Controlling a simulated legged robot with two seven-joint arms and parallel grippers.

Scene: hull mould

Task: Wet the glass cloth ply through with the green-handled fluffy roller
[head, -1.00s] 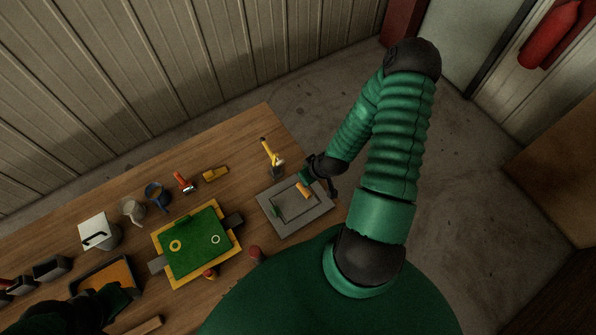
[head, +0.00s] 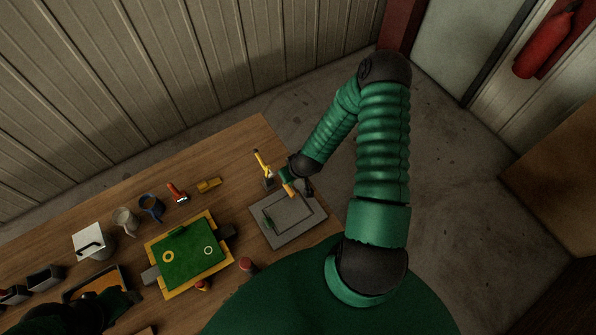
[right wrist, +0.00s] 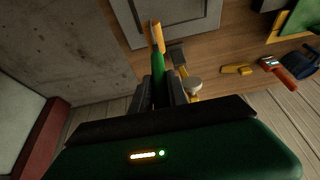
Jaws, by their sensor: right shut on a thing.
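My right gripper (head: 289,177) is shut on the roller's green handle (right wrist: 158,68). The orange-yellow roller head (right wrist: 157,37) points away from the jaws. In the head view the roller head (head: 290,190) is over the far edge of the grey panel (head: 310,221); I cannot tell whether it touches. The panel also shows in the right wrist view (right wrist: 128,22). It has a rectangular outline and a small green item (head: 268,224) at its left. I cannot clearly make out a glass cloth ply. My left gripper (head: 122,297) is dark, beside the orange-floored tray (head: 118,268); its jaws are unclear.
A yellow-handled tool (head: 260,160) stands just beyond the panel, close to my right gripper. A green board in a yellow frame (head: 186,250) lies to the left.

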